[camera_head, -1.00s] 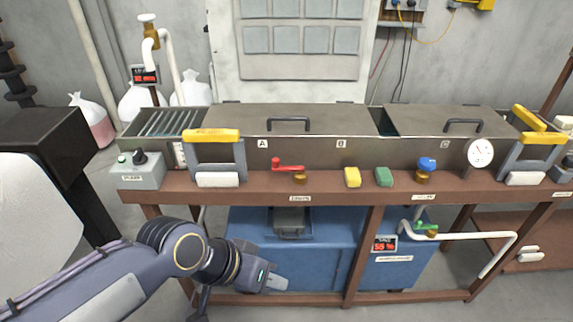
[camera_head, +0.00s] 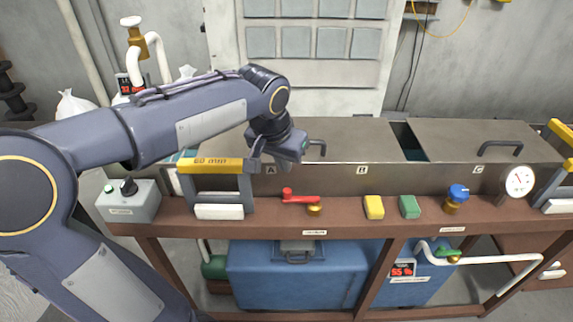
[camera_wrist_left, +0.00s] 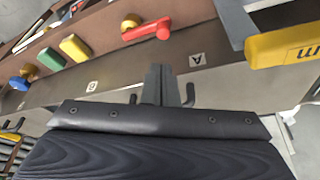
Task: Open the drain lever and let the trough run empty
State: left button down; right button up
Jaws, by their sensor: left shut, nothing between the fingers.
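A red lever (camera_head: 300,197) on a brass fitting lies sideways along the brown ledge, above a small label I cannot read. It also shows in the left wrist view (camera_wrist_left: 147,29). The steel trough (camera_head: 340,177) runs behind it, marked A, B and C. Bluish liquid (camera_head: 412,143) shows in the gap between its lids. My left gripper (camera_head: 292,160) is above the front of section A, beside the lid handle. Its fingers (camera_wrist_left: 160,84) are shut and empty, apart from the red lever. The hand partly hides the fingers in the head view. My right gripper is out of view.
A yellow-topped handle (camera_head: 210,165) stands left of the lever. Yellow (camera_head: 373,207) and green (camera_head: 410,206) blocks, a blue knob (camera_head: 457,193) and a gauge (camera_head: 519,181) stand to the right.

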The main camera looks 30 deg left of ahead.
pick_arm(q)
jog(key=shift+w+r, duration=0.15)
jog(key=shift+w, duration=0.15)
jog(key=x, duration=1)
jog(key=shift+a, duration=0.1)
